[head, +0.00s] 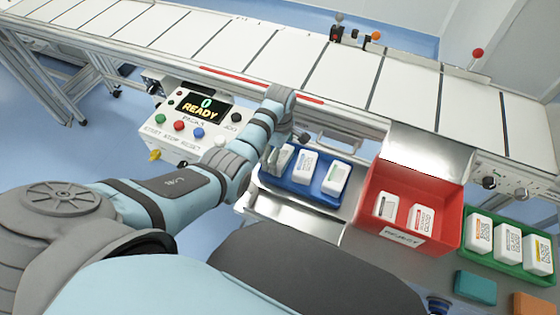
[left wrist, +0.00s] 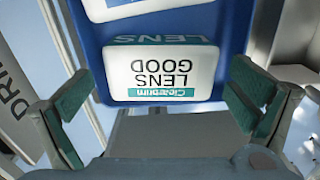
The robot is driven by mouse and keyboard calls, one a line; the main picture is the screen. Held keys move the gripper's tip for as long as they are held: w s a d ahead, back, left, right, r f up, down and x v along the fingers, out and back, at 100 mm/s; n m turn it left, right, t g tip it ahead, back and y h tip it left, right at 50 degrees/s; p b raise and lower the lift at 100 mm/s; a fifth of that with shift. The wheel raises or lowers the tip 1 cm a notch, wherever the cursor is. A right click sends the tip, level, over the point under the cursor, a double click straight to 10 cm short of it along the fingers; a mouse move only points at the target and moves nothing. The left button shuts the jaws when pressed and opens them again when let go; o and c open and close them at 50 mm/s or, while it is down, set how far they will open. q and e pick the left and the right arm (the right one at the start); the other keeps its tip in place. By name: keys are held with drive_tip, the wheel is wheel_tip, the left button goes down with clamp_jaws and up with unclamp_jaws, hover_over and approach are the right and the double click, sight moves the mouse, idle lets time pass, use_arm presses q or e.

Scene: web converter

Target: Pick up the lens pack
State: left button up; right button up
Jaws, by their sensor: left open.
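My left gripper (left wrist: 160,112) is open in the left wrist view, with one green-padded finger on each side of a white lens pack (left wrist: 165,78). The pack's label reads LENS GOOD, upside down, with a teal strip. Its face is clear, and neither finger appears to touch it. It sits in the blue tray (left wrist: 92,50). In the head view my left gripper (head: 283,147) is at the left end of the blue tray (head: 318,197), partly hiding the leftmost pack (head: 281,158). Two more white packs (head: 304,166) stand to its right. My right gripper is not in view.
A red REJECT bin (head: 372,215) with two packs stands right of the blue tray. A green tray (head: 508,266) with several packs is further right, near a teal box (head: 475,288) and an orange box (head: 535,303). A control panel (head: 195,120) showing READY is left.

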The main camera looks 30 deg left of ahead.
use_arm(q)
drive_tip(key=shift+s+r, duration=0.1)
drive_tip(key=c, duration=1.2)
drive_tip(key=shift+r, duration=0.1)
